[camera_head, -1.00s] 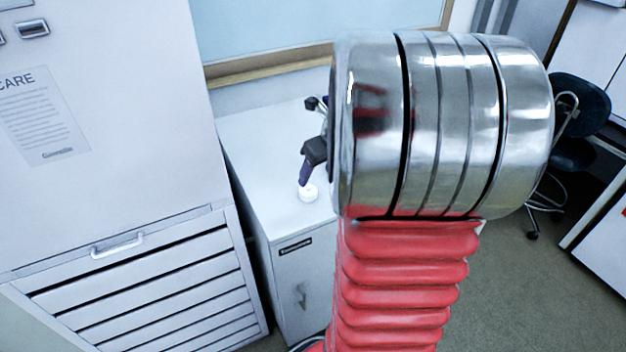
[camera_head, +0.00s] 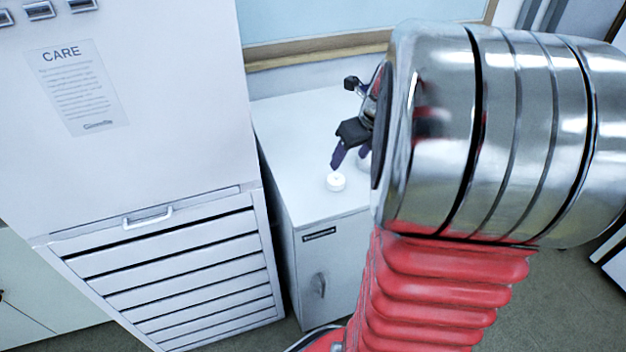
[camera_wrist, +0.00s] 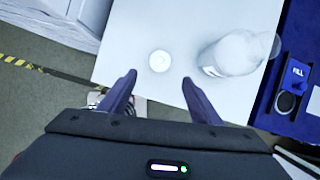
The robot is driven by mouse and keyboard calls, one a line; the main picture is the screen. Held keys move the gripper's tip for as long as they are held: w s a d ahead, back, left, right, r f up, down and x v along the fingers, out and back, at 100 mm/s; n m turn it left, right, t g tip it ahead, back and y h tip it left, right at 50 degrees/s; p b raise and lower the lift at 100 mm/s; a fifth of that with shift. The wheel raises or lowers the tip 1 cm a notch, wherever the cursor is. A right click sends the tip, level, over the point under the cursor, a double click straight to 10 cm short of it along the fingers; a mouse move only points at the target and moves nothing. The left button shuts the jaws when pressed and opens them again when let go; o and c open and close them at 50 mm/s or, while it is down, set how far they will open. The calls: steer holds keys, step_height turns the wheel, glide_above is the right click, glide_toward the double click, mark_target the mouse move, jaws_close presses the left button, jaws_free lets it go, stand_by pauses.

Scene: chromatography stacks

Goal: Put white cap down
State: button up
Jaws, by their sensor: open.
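The white cap (camera_head: 335,181) sits on the white cabinet top (camera_head: 300,130), near its front edge. In the wrist view the cap (camera_wrist: 159,61) lies on the bare top, just beyond and between my fingertips. My gripper (camera_wrist: 160,78) is open, its two dark purple fingers apart with nothing between them. In the head view my gripper (camera_head: 350,158) is just above and behind the cap, partly hidden by my own metal arm link. The cap is apart from the fingers in the wrist view.
A whitish translucent bottle (camera_wrist: 235,54) stands to the right of the cap. A blue device marked FILL (camera_wrist: 297,72) borders the top on the right. A tall white unit (camera_head: 150,120) stands left of the cabinet. The cabinet top left of the cap is clear.

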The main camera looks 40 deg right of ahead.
steer(key=s+a+r+n, duration=0.1)
steer(key=a+r+n, duration=0.2)
steer(key=a+n, duration=0.6)
steer(key=s+a+r+n, duration=0.1)
steer(key=a+r+n, duration=0.1)
steer(key=a+n, duration=0.65)
steer(key=s+a+n, duration=0.4)
steer(key=a+n, duration=0.3)
steer(key=n, duration=0.3)
steer(key=s+a+r+n+t, duration=0.1)
steer(key=s+a+n, duration=0.4)
steer(key=n, duration=0.5)
steer(key=shift+a+y, duration=0.3)
steer(key=shift+a, duration=0.6)
